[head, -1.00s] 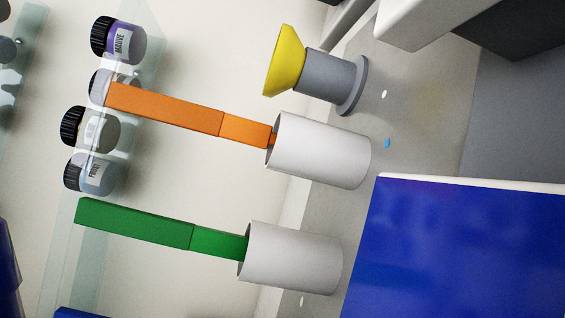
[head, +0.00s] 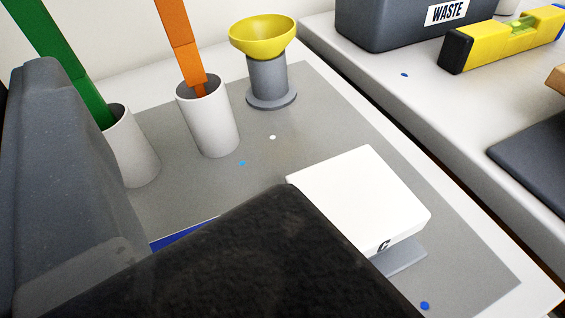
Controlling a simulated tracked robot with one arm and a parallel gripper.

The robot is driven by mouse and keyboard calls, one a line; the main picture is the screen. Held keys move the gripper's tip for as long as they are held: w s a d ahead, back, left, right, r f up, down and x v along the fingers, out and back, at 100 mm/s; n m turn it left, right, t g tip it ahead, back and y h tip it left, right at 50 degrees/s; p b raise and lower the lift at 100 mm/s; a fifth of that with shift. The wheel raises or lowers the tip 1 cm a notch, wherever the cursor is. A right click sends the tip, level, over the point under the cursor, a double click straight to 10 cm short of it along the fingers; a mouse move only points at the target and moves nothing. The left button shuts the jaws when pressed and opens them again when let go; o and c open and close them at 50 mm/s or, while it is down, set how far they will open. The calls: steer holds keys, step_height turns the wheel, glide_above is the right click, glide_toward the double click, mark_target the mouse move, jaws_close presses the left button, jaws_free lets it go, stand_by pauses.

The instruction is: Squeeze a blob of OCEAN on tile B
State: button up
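No bottle marked OCEAN and no tile marked B can be made out. A white tile marked C (head: 358,198) sits on a grey stand (head: 402,257) on the grey mat (head: 330,115). A strip of blue surface (head: 185,234) shows left of it, mostly hidden. Large grey and black parts, which look like my own gripper or arm, cover the left and bottom of the view. Fingertips cannot be made out, so I cannot tell whether my gripper is open or shut, or what it holds.
A yellow funnel (head: 262,35) stands on a grey base. White cups hold an orange stick (head: 181,45) and a green stick (head: 62,60). At the upper right are a WASTE bin (head: 400,25) and a yellow level (head: 505,38). Small blue and white drops dot the mat.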

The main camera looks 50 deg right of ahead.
steer(key=shift+s+d+f+n, duration=0.1)
steer(key=shift+s+d+n, duration=0.15)
steer(key=shift+n, duration=0.45)
steer(key=shift+r+p, duration=1)
steer(key=shift+p, duration=0.1)
